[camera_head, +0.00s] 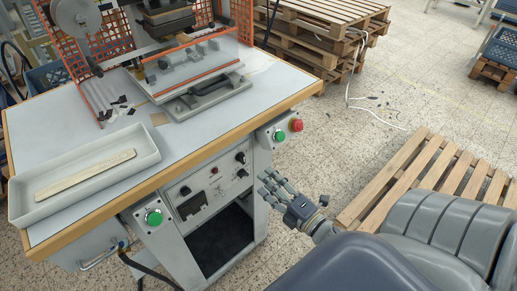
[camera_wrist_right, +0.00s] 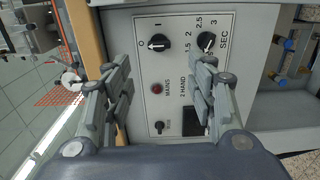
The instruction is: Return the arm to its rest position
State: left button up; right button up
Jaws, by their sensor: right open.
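My right gripper (camera_head: 275,187) is in front of the stamping machine's table, low beside its front panel and away from the work surface. In the right wrist view its two fingers (camera_wrist_right: 160,90) stand apart with nothing between them. Behind them is the control panel (camera_wrist_right: 178,70) with a mains light and dials. My left gripper is in neither view.
The machine table (camera_head: 232,130) has a wooden edge. On it are a light tray (camera_head: 150,160) holding a flat strip (camera_head: 85,175) and the stamping press (camera_head: 205,85). A green button (camera_head: 279,136) and a red button (camera_head: 296,125) are near my gripper. Pallets (camera_head: 425,170) lie at right.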

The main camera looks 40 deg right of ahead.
jog(key=shift+s, duration=0.6)
